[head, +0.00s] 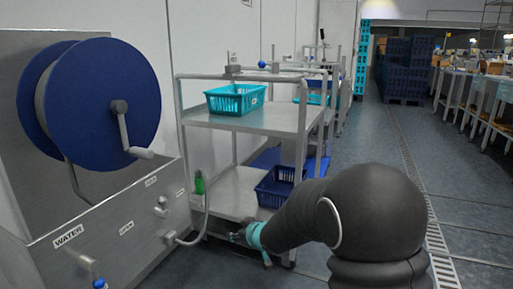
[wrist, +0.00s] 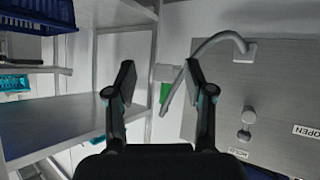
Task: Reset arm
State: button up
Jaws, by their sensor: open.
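My gripper (head: 248,236) is low in front of the trolley's lower shelf in the head view, at the end of my dark arm. In the wrist view my gripper (wrist: 159,80) has its two fingers spread well apart, with nothing held between them. Behind the gap, the end of a grey hose (wrist: 213,39) and a small green thing (wrist: 164,92) show, apart from the fingers as far as I can tell. My arm covers part of the floor on the right in the head view.
A steel trolley (head: 275,119) carries a teal basket (head: 236,100) on top and a dark blue basket (head: 272,194) below. Left stands a steel panel labelled WATER (head: 100,235) with a blue hose reel (head: 112,100). The floor aisle (head: 370,135) on the right is clear.

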jog(key=s+d+r+m+g+h+p, duration=0.1)
jog(key=s+d+r+m+g+h, duration=0.15)
jog(key=s+d, duration=0.5)
jog(key=s+d+r+m+g+h, duration=0.1)
jog(key=s+d+m+h, duration=0.1)
jog(key=s+d+h, duration=0.4)
jog(key=s+d+r+m+p, duration=0.1)
jog(key=s+r, duration=0.3)
jog(key=s, duration=0.4)
jog(key=s+d+r+m+y+p, duration=0.1)
jog(key=s+d+r, duration=0.3)
jog(key=s, duration=0.4)
jog(key=s+d+r+m+y+p, duration=0.1)
jog(key=s+d+r, duration=0.2)
jog(key=s, duration=0.5)
jog(key=shift+r+g+p, duration=0.3)
jog(key=shift+r+g, duration=0.15)
jog(key=shift+r, duration=0.2)
jog(key=shift+s+m, duration=0.1)
jog(key=shift+m, duration=0.15)
